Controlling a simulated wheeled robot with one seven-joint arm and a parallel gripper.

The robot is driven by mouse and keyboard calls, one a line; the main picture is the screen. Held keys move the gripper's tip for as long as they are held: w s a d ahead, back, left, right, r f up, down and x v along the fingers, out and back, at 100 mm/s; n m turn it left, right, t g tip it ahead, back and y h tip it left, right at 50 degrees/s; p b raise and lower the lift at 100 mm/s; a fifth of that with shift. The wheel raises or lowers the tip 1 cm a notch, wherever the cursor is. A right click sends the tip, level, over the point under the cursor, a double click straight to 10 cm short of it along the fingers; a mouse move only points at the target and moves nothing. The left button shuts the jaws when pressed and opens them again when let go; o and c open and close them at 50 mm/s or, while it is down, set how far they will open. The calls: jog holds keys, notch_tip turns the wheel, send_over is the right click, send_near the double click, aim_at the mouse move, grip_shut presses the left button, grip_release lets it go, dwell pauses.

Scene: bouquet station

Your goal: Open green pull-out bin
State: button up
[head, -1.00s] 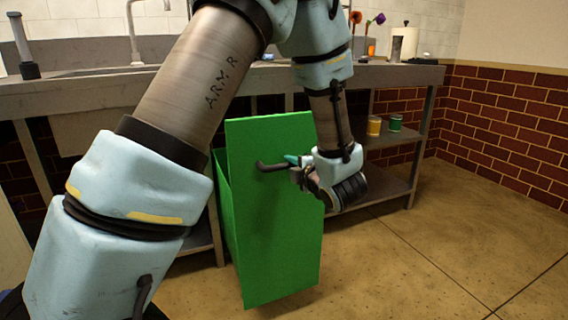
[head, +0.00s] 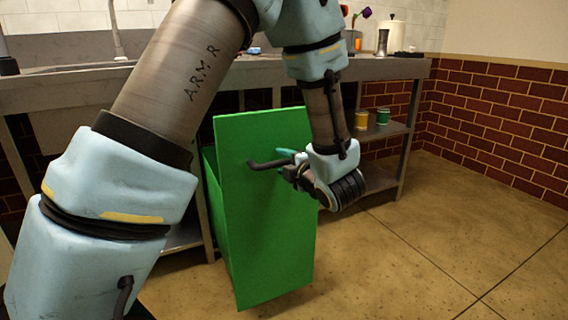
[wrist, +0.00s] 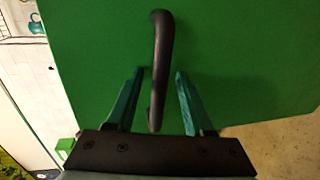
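The green pull-out bin (head: 262,235) stands out from under the counter, its front panel facing me and part of its left side showing. A dark bar handle (head: 268,164) is on its front panel, and it also shows in the wrist view (wrist: 161,45). My gripper (head: 284,158) is at the handle's right end in the head view. In the wrist view my gripper (wrist: 159,72) has its two teal fingers apart, one on each side of the handle, with gaps between them and the bar. The bin's inside is hidden.
The metal counter (head: 80,88) with a sink runs behind the bin. A yellow can (head: 362,120) and a green can (head: 383,116) stand on its shelf at right. A brick wall (head: 500,110) closes the right side. The floor (head: 420,240) at front right is clear.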

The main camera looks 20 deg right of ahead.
jog(key=p+v, duration=0.1)
jog(key=v, duration=0.9)
jog(key=shift+s, duration=0.4)
jog(key=shift+r, duration=0.1)
